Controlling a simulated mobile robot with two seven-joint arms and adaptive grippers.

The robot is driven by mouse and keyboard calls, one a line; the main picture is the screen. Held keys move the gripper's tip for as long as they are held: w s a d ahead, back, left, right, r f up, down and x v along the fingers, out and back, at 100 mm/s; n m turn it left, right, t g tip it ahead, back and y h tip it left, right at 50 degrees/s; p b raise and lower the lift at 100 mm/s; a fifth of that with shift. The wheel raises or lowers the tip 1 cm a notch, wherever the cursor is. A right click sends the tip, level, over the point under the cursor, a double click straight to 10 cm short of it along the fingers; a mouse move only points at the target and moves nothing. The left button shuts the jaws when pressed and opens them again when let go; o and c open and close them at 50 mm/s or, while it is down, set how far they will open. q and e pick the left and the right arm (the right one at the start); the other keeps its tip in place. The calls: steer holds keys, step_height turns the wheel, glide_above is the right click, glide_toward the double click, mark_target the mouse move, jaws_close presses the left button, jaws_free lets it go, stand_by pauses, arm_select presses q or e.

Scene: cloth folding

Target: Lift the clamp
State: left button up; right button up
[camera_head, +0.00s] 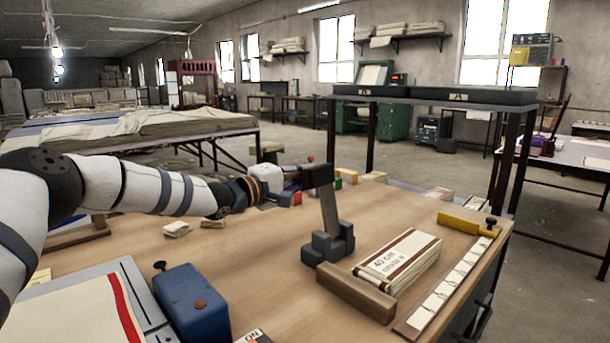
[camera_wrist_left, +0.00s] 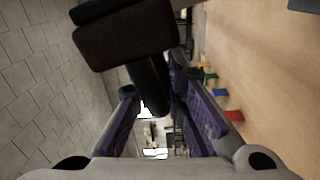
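The thing I take to be the clamp (camera_head: 330,213) is a dark grey metal upright with a blocky foot and a wider head, standing on the wooden table. My left gripper (camera_head: 298,183) is at the left of its head, high above the foot. In the left wrist view the dark clamp (camera_wrist_left: 125,38) fills the top, and its narrower part reaches down in front of the fingers. The purple-padded fingers of my left gripper (camera_wrist_left: 157,90) are spread with a gap between them. I cannot tell whether they touch the clamp. My right gripper is not in view.
A wooden block (camera_head: 355,293), a labelled cloth bundle (camera_head: 399,262) and a yellow bar (camera_head: 462,223) lie right of the clamp. A blue box (camera_head: 193,303) stands at front left. Small coloured blocks lie behind. The table between the blue box and clamp is mostly clear.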

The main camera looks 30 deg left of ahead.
arm_select(q)
steer(key=o, duration=0.4)
steer(key=shift+f, duration=0.2)
steer(key=shift+c, duration=0.2)
steer(key=v, duration=1.2)
